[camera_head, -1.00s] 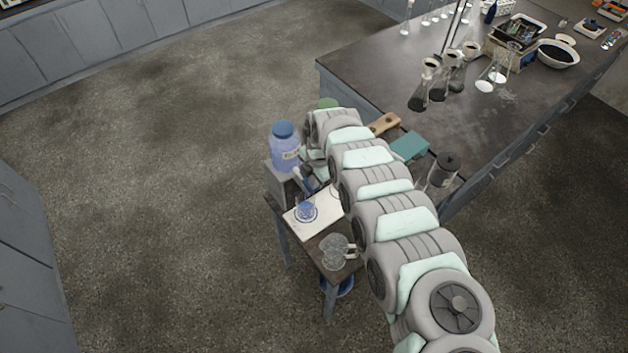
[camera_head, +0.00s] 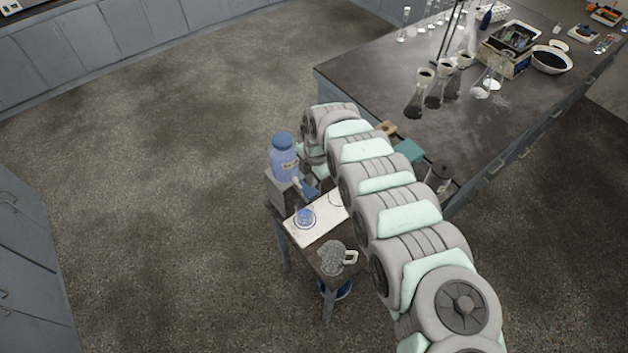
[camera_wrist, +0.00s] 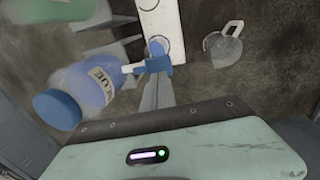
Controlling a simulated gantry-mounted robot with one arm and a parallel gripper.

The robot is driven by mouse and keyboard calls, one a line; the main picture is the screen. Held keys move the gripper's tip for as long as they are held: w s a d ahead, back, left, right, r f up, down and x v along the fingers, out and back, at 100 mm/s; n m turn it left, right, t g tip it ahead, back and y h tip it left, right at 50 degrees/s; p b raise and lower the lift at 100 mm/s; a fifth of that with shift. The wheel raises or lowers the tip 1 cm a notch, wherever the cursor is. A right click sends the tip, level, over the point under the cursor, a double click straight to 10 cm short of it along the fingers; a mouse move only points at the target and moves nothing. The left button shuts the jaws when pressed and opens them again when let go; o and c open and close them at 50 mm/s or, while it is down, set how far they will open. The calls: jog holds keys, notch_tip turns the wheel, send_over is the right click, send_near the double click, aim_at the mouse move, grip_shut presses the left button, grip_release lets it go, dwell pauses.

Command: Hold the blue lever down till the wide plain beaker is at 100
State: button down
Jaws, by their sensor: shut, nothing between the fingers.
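The blue jar (camera_head: 284,163), lettered BLUE in the wrist view (camera_wrist: 90,88), stands on a grey block beside a white board. Its white spout carries the blue lever (camera_wrist: 157,66), which also shows in the head view (camera_head: 308,191). A clear beaker (camera_head: 304,217) with blue in it stands on the board below the spout. Its marks and exact level are too small to read. My gripper (camera_wrist: 158,80) is shut and empty, its fingertips close to the lever. I cannot tell whether they touch. In the head view my arm hides the gripper.
The white board (camera_head: 318,227) lies on a small dark table. A clear glass jug with a handle (camera_head: 332,258) stands near the table's front edge. The large bench (camera_head: 400,75), with several flasks, is to the right. A teal block (camera_head: 408,151) lies near my arm.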

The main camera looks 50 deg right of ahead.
notch_tip(320, 180, up, 9)
jog(key=b, duration=0.2)
dwell(0.6)
